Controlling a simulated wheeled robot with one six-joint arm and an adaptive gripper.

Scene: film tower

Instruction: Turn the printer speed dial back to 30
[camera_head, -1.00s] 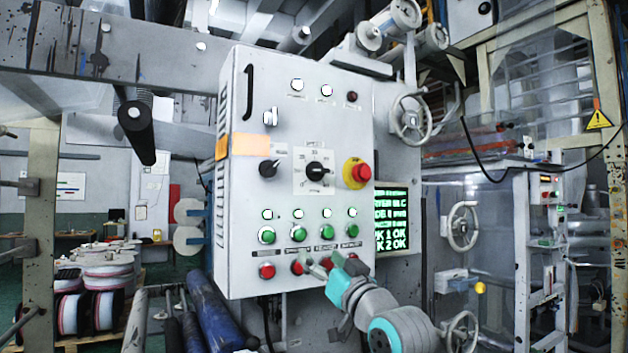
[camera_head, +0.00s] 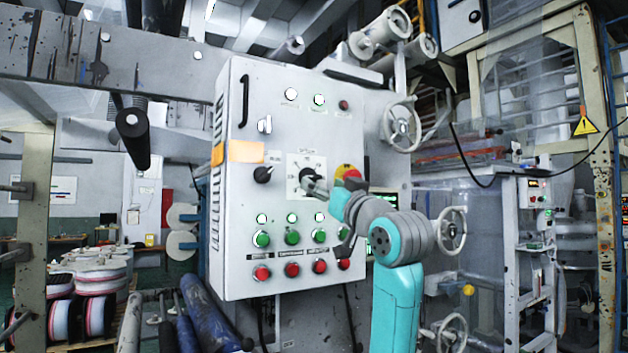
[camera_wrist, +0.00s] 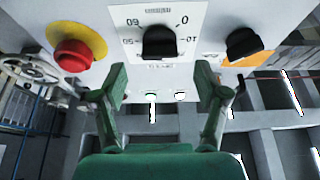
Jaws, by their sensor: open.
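The printer speed dial is a black knob (camera_head: 307,174) on a square white scale plate (camera_head: 294,162) on the grey control panel. In the wrist view the black dial knob (camera_wrist: 159,42) is ahead, with the scale upside down; 60, 0, 50 and 10 are readable. The 30 mark is out of that view, and I cannot tell the pointer's setting. My gripper (camera_head: 318,187) is at the dial's lower right in the head view. The wrist view shows its two green fingers (camera_wrist: 161,72) open and empty, one each side below the knob, apparently not touching it.
A red emergency stop button (camera_wrist: 75,55) on a yellow disc is close beside the dial; in the head view my gripper partly covers it. Another black knob (camera_head: 263,174) is on the other side. Green buttons (camera_head: 292,237) and red buttons (camera_head: 292,269) line the panel below.

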